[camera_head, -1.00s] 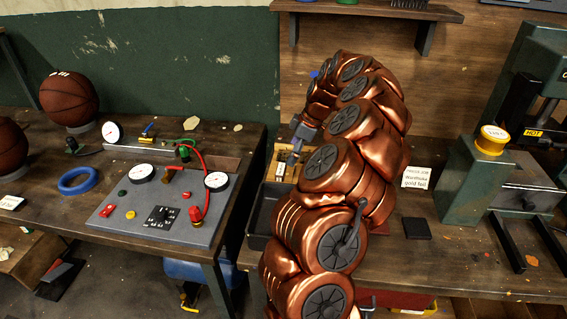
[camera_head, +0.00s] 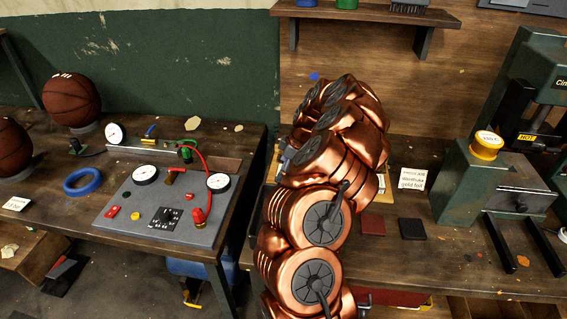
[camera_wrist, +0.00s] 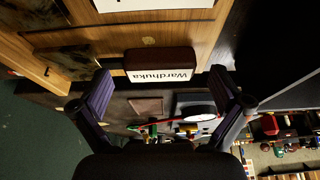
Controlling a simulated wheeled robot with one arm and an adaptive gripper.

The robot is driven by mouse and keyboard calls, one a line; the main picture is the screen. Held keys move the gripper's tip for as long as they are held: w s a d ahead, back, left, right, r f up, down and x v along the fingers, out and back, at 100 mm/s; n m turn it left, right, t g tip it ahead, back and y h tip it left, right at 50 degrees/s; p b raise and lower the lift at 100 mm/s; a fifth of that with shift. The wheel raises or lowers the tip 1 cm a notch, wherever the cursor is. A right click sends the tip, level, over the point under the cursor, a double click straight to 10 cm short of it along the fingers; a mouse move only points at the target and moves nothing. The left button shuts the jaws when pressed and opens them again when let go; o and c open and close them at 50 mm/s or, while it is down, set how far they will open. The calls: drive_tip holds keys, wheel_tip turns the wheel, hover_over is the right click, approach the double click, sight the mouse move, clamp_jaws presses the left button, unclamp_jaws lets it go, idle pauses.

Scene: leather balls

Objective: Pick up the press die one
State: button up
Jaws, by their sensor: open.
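In the wrist view, a dark brown block (camera_wrist: 160,60) with a white "Wardhuka" label lies ahead on a wooden surface, between the lines of my fingers; it looks like the press die. My gripper (camera_wrist: 160,73) is open, one dark finger on each side, with nothing seen held. The picture does not show clearly whether the fingertips reach the block's sides. In the head view, my copper arm hides the gripper and the block.
The workbench (camera_head: 460,260) bears a dark red square (camera_head: 373,225), a black square (camera_head: 412,229), a "gold foil" card (camera_head: 412,180) and a green press (camera_head: 470,190). A black bin (camera_head: 257,215) is partly behind my arm. A gauge panel (camera_head: 160,205) lies on the left table.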

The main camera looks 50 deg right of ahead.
drive_tip(key=c, duration=1.1)
